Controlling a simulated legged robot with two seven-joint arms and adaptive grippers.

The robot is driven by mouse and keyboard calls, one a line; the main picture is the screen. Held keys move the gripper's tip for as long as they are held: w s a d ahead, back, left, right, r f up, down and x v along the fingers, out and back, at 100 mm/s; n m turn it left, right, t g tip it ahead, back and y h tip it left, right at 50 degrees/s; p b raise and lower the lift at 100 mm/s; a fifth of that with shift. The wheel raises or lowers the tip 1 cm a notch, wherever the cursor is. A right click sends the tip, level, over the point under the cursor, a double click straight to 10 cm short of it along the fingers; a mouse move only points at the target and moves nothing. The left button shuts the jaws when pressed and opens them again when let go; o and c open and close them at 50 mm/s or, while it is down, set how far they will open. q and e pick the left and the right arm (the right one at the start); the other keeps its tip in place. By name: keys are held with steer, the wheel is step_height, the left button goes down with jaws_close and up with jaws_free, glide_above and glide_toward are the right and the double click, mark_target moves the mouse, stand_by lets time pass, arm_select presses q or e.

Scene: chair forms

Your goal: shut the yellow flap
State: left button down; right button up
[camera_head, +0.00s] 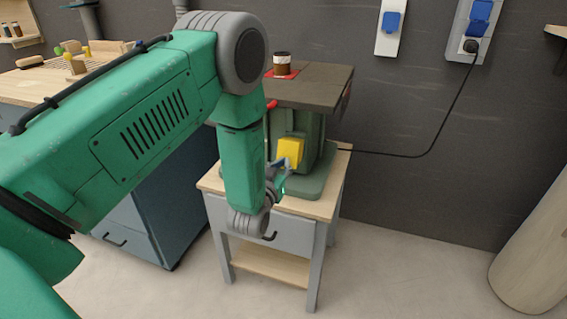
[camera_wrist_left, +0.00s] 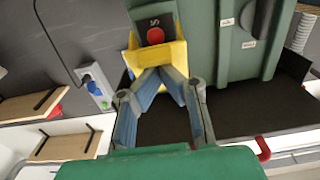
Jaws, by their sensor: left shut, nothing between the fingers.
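The yellow flap (camera_head: 290,152) is on the front of a green machine that stands on a small wooden-topped stand. In the left wrist view the yellow flap (camera_wrist_left: 171,52) stands open around a dark switch panel (camera_wrist_left: 155,30) with a red button (camera_wrist_left: 155,31). My left gripper (camera_head: 280,168) is in front of the machine, just below and left of the flap. In the left wrist view its blue-grey fingertips (camera_wrist_left: 161,76) meet at the flap's edge, with nothing held. I cannot tell whether they touch it. My right gripper is not in view.
The machine's dark top (camera_head: 318,88) carries a brown jar (camera_head: 282,64) on a red patch. The stand (camera_head: 325,205) has a drawer below. A black cable (camera_head: 432,140) runs to a wall socket. A workbench (camera_head: 30,85) is at the left.

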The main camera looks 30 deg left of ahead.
arm_select(q)
steer(key=f, duration=0.1)
steer(key=w+f+b, duration=0.1)
steer(key=f, duration=0.1)
steer(key=shift+w+a+f, duration=0.15)
steer(key=shift+w+f, duration=0.05)
steer(key=shift+f, duration=0.1)
